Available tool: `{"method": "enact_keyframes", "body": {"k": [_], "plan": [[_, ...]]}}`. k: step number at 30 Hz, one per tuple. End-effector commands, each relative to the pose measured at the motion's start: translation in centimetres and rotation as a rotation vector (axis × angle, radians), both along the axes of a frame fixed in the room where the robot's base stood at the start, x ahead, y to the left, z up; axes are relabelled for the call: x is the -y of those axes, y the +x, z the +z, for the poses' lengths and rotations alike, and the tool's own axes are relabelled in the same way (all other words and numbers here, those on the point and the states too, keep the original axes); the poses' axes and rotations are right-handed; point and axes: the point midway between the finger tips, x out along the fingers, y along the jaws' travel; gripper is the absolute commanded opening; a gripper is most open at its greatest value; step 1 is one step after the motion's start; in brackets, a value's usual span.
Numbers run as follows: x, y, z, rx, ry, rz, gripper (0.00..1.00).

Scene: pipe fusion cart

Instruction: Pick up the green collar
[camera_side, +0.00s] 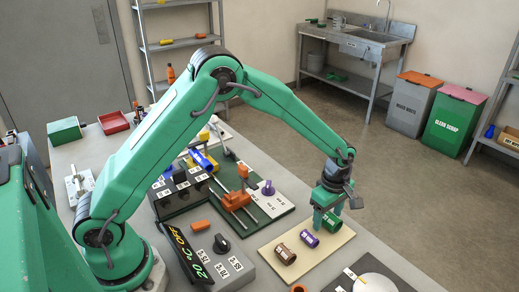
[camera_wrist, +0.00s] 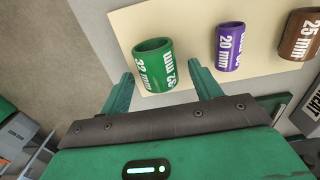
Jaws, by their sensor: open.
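The green collar (camera_wrist: 157,68), marked 32 mm, lies on its side on a cream board (camera_wrist: 188,50) in the wrist view. In the side view the same collar (camera_side: 331,223) shows partly behind my gripper (camera_side: 336,207). My gripper (camera_wrist: 160,70) is open, with one finger on each side of the collar's near part in the wrist view. A gap shows between each finger and the collar, and nothing is held. How far the fingertips are above the board is hard to tell.
A purple 20 mm collar (camera_wrist: 229,46) and a brown 25 mm collar (camera_wrist: 299,35) lie in a row beside the green one. A fusion tool with a black knob (camera_side: 222,244) and a green base with orange clamps (camera_side: 236,200) stand left.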

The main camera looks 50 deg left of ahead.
Motion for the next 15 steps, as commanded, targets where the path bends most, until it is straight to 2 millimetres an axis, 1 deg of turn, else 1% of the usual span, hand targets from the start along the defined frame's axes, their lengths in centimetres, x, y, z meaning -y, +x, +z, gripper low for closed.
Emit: {"method": "enact_keyframes", "body": {"k": [10, 11, 15], "plan": [[-0.01, -0.01, 0.03, 0.0, 0.0, 0.0, 0.63], [-0.01, -0.01, 0.03, 0.0, 0.0, 0.0, 0.61], [-0.01, 0.0, 0.03, 0.0, 0.0, 0.0, 0.34]]}}
